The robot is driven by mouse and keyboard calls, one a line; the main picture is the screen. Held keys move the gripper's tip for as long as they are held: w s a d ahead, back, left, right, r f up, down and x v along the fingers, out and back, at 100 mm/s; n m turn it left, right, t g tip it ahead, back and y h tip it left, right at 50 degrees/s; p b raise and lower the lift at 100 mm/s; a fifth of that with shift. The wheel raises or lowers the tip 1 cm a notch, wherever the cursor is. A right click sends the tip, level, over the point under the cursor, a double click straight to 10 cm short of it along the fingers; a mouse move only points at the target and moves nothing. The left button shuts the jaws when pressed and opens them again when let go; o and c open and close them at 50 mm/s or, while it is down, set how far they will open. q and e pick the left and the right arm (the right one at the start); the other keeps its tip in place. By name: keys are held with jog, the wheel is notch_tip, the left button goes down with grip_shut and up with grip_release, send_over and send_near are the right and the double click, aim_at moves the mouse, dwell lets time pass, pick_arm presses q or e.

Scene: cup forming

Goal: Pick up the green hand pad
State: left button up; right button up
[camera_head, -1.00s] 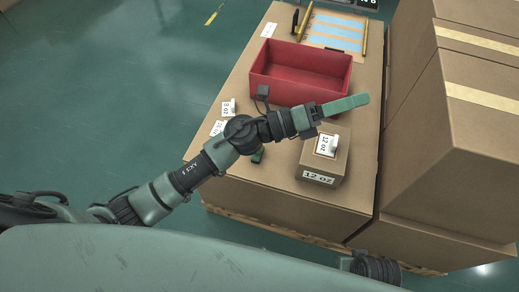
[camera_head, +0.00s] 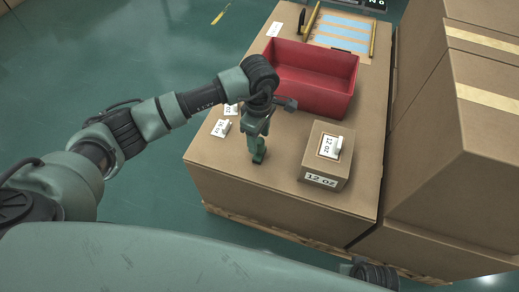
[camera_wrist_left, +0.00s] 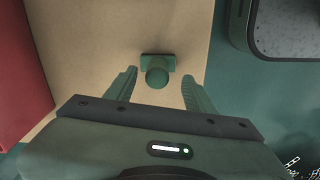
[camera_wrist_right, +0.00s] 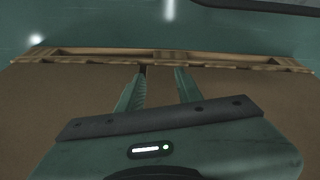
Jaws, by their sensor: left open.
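The green hand pad (camera_wrist_left: 157,70) shows in the left wrist view as a flat rectangular base with a round knob. It rests on the cardboard surface, just ahead of my left gripper (camera_wrist_left: 160,73). The gripper is open, its two fingers apart with the pad centred between and slightly beyond the tips. In the head view my left gripper (camera_head: 258,152) points down over the near left part of the box top and hides most of the pad. My right gripper (camera_wrist_right: 160,72) is open and empty in the right wrist view, over brown cardboard.
A red bin (camera_head: 312,85) stands behind my left gripper. A small box marked 12 oz (camera_head: 327,158) is to its right. Small number cards (camera_head: 221,128) lie to its left. Tall cardboard boxes (camera_head: 460,130) stand at the right. The box top's near left corner is clear.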

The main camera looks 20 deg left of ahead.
aim_at(260, 140)
pick_arm(q)
jog(key=f, duration=0.4)
jog(key=shift+w+d+f, duration=0.1)
jog(key=shift+w+f, duration=0.1)
jog(key=shift+f, duration=0.05)
pick_arm(e)
jog(key=shift+w+r, duration=0.2)
jog(key=shift+r, duration=0.9)
pick_arm(q)
jog(key=shift+c, duration=0.3)
grip_shut()
jog(key=shift+r, duration=0.1)
